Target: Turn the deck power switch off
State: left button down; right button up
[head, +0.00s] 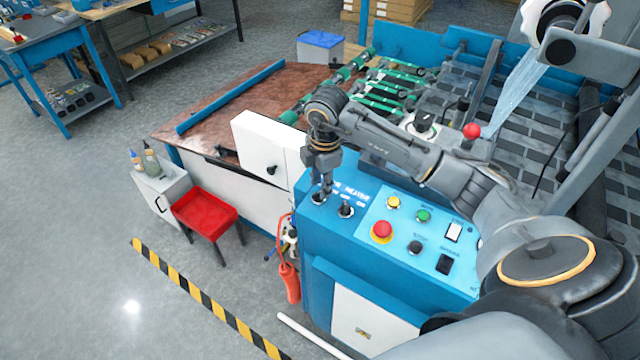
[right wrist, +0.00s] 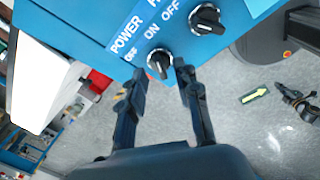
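The deck power switch is a black rotary knob (right wrist: 160,64) beside the printed words POWER, OFF and ON in the right wrist view. It sits on the blue top of the control console (head: 318,270). I cannot tell clearly which word its pointer faces. My right gripper (head: 321,194) reaches down over the console's back left corner, at this knob. In the right wrist view, the right gripper (right wrist: 161,76) has its fingers apart, one tip on each side of the knob. Contact is not clear. My left gripper is not in view.
A similar black knob (head: 346,210), labelled HEATING, stands close to the right of the gripper. A red emergency button (head: 382,231), a yellow button (head: 393,202) and a green button (head: 423,215) are farther right. An orange-handled tool (head: 289,282) hangs on the console's left side.

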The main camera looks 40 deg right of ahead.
aim_at(318, 195)
jog(key=shift+w+f, duration=0.15)
jog(key=shift+f, duration=1)
grip_shut()
